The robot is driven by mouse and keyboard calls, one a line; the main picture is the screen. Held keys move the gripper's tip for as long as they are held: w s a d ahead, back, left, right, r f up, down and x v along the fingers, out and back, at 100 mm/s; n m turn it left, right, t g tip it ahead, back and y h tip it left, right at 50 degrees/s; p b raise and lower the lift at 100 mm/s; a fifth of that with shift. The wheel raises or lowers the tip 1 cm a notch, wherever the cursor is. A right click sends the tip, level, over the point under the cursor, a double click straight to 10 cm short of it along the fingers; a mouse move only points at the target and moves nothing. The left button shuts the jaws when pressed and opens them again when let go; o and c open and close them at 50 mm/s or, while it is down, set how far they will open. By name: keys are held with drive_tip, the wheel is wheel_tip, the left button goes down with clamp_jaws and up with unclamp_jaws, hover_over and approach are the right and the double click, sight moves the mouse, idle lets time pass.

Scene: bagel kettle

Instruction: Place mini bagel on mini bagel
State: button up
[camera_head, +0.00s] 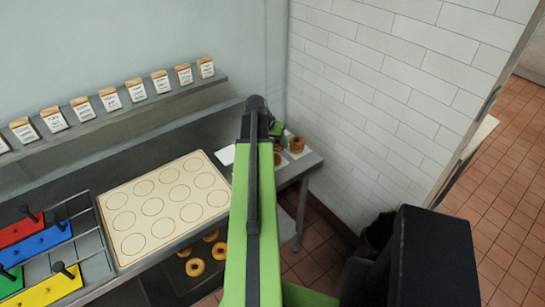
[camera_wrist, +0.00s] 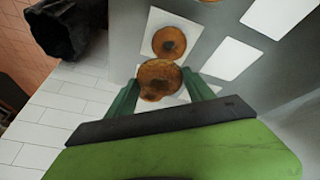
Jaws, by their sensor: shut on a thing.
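In the wrist view my gripper (camera_wrist: 160,90) has its two green fingers closed on the sides of a browned mini bagel (camera_wrist: 158,79). Just beyond it, a second mini bagel (camera_wrist: 169,43) lies on a white square (camera_wrist: 188,34) on the grey surface. The held bagel overlaps the near part of that square in the picture; its height above the surface is unclear. In the head view my arm hides much of this spot. A bagel (camera_head: 297,144) shows right of my gripper (camera_head: 276,129), and a partly hidden one (camera_head: 277,158) sits by the arm's edge.
More white squares (camera_wrist: 233,59) lie bare on the grey surface. A tiled wall (camera_head: 380,90) stands close beyond the corner table (camera_head: 312,160). A board with printed circles (camera_head: 163,205) lies left of my arm. Loose bagels (camera_head: 195,267) sit on a lower level.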

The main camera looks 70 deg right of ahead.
drive_tip(key=shift+w+f, duration=0.4)
drive_tip(key=shift+w, duration=0.25)
drive_tip(key=shift+f+b, duration=2.6)
drive_tip(key=o, duration=1.3)
drive_tip(key=shift+o, duration=0.2)
drive_tip(key=shift+r+p, duration=0.55)
drive_tip(key=shift+r, duration=0.05)
drive_tip(key=p+v, duration=1.1)
drive_tip(key=v, duration=0.1)
